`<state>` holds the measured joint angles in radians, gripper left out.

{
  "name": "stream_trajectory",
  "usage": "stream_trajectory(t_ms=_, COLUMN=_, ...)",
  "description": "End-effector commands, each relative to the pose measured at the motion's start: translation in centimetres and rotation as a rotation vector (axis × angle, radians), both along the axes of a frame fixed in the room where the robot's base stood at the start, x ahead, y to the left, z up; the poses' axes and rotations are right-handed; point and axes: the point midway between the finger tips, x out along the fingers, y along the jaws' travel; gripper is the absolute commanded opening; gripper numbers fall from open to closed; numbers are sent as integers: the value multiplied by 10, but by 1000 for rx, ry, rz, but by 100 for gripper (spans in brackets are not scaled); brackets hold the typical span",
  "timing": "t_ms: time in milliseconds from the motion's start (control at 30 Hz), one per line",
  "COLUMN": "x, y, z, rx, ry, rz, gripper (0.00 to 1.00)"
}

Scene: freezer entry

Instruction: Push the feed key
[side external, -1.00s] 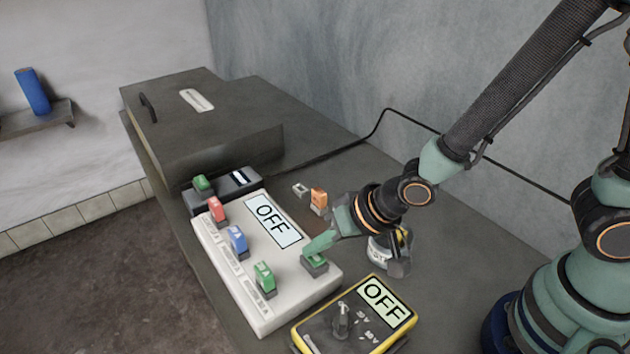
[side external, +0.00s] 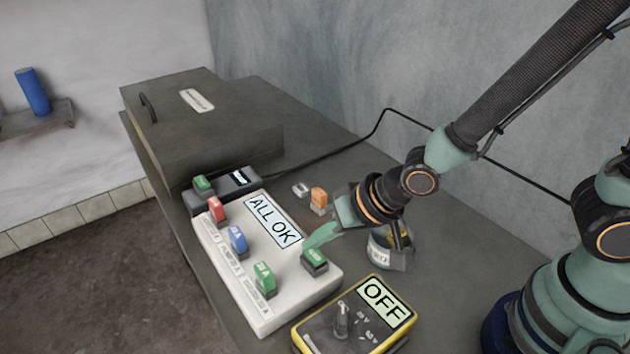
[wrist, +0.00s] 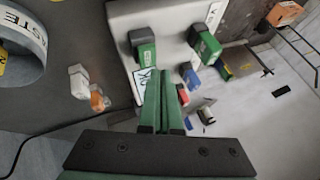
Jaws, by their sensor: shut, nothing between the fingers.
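A white control panel (side external: 222,262) lies on the dark bench with a screen (side external: 273,221) reading ALL OK. A red key (side external: 216,210), a blue key (side external: 237,240) and a green key (side external: 264,277) stand along its left side. Another green key (side external: 315,261) stands alone at the right end. Key labels are too small to read, so I cannot tell which is the feed key. My gripper (side external: 307,246) is shut and empty, its fingertips just above the lone green key; contact is unclear. My gripper (wrist: 171,78) also shows in the wrist view, near a green key (wrist: 145,52).
A yellow meter (side external: 350,323) reading OFF lies in front. A dark box (side external: 225,186) with a green key stands behind the panel, beside a large lidded chest (side external: 190,125). An orange key (side external: 319,197) and a round container (side external: 384,252) stand to the right.

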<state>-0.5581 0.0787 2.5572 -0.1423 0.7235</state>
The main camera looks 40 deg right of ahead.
Motion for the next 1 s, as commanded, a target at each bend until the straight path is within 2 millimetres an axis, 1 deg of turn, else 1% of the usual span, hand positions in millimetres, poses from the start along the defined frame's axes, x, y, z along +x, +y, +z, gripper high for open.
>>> stream_trajectory(t_ms=167, x=1, y=0, z=5, rx=2, ry=-2, rz=0, gripper=0)
stream_trajectory(t_ms=733, x=1, y=0, z=55, rx=2, ry=-3, rz=0, gripper=0)
stream_trajectory(t_ms=867, x=0, y=0, z=60, rx=1, ry=-1, rz=0, gripper=0)
stream_trajectory(t_ms=1000, x=0, y=0, z=60, rx=0, ry=0, rz=0, gripper=0)
